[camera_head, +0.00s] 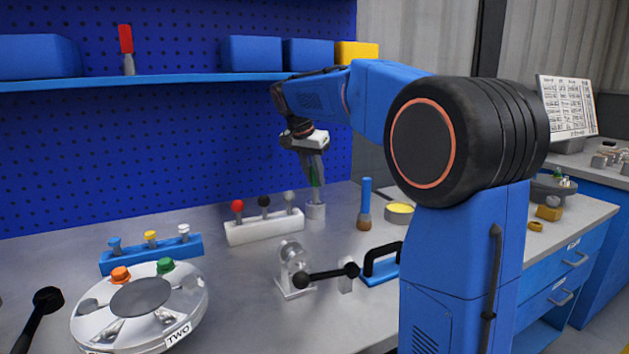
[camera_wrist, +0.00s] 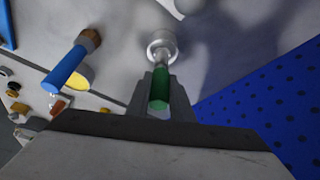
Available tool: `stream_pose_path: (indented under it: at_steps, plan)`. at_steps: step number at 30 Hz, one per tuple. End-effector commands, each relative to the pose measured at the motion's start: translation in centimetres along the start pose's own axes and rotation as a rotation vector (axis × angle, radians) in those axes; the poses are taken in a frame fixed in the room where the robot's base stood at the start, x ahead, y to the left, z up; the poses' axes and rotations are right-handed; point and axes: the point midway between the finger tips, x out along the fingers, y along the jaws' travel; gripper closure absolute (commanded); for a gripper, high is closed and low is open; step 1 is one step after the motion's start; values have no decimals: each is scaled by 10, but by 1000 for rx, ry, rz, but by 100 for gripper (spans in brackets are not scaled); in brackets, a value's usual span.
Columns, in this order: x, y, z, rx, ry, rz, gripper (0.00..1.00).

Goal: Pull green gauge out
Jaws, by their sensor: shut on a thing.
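The green gauge has a green handle (camera_wrist: 160,88) and a grey shaft below it. My gripper (camera_head: 315,182) is shut on the handle, with a finger on each side of it in the wrist view. The gauge stands roughly upright above a short light-grey round holder (camera_head: 316,211) on the bench, behind the white rack's right end. In the wrist view the shaft meets the holder's ring (camera_wrist: 162,44). I cannot tell how deep its tip sits. In the head view my fingers hide much of the handle.
A white rack (camera_head: 265,228) with red, black and grey knobs stands left of the holder. A blue-handled tool (camera_head: 365,203) and a yellow-topped round tin (camera_head: 399,213) stand to the right. A silver flanged shell (camera_head: 140,308) lies front left. The blue pegboard (camera_head: 180,140) rises behind.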

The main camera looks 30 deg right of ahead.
Motion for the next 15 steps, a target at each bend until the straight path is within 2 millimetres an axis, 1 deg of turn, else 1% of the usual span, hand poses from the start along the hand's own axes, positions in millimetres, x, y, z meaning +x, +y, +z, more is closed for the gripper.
stream_pose_path:
  at_steps: [15]
  plan:
    - [-19, 0, -8, 1, 0, 0, 100]
